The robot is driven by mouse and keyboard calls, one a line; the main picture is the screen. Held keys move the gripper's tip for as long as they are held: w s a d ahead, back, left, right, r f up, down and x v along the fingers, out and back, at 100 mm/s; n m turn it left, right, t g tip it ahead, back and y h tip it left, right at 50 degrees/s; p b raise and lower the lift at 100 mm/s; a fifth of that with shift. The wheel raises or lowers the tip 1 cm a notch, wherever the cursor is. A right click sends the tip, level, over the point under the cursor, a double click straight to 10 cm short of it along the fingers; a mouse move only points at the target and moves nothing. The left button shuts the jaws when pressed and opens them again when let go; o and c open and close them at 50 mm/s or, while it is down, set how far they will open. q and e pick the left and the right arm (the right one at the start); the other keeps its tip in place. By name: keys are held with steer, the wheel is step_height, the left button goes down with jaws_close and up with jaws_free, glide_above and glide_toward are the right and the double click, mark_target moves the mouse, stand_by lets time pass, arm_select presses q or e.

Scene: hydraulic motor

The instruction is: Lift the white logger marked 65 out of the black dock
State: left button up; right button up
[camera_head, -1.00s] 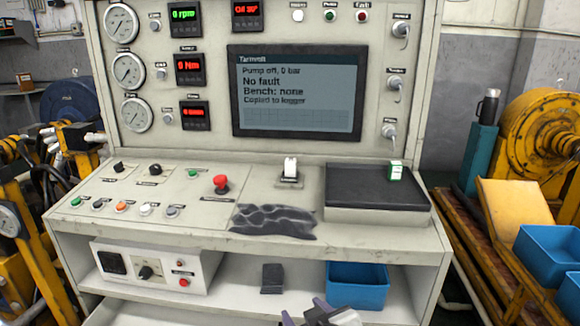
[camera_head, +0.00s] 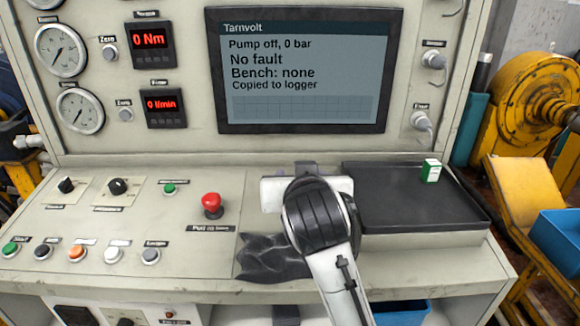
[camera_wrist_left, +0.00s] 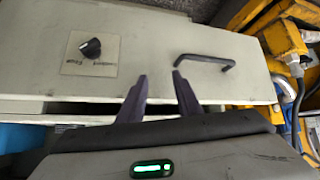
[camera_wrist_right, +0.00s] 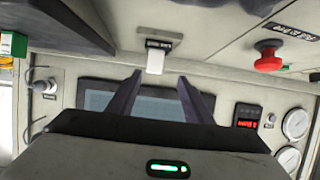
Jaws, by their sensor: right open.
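The white logger (camera_wrist_right: 155,62) shows in the right wrist view, seated at the small black dock (camera_wrist_right: 158,44) on the pale console. Its number is not readable. My right gripper (camera_wrist_right: 160,77) is open and empty, with its two fingertips apart on either side of the line to the logger and a little short of it. In the head view my right wrist (camera_head: 320,215) covers the logger and most of the dock area. My left gripper (camera_wrist_left: 158,76) is open and empty, in front of a pale panel; it is outside the head view.
A black tray (camera_head: 385,218) with a green-and-white box (camera_head: 431,171) lies to the right. A red stop button (camera_head: 212,205) and a dark crumpled cloth (camera_head: 262,262) are to the left. A screen (camera_head: 300,105) stands behind. The left wrist view shows a knob (camera_wrist_left: 90,47) and a handle (camera_wrist_left: 205,57).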

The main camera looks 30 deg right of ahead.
steer(key=x, duration=0.3)
steer(key=shift+w+d+f, duration=0.15)
steer(key=shift+d, duration=0.2)
steer(key=x, duration=0.2)
steer(key=p+x, duration=0.1)
steer(key=x, duration=0.1)
steer(key=shift+d, duration=0.45)
steer(key=shift+w+d+f, duration=0.1)
steer(key=shift+w+d, duration=0.05)
steer(key=shift+w, duration=0.2)
jaws_close()
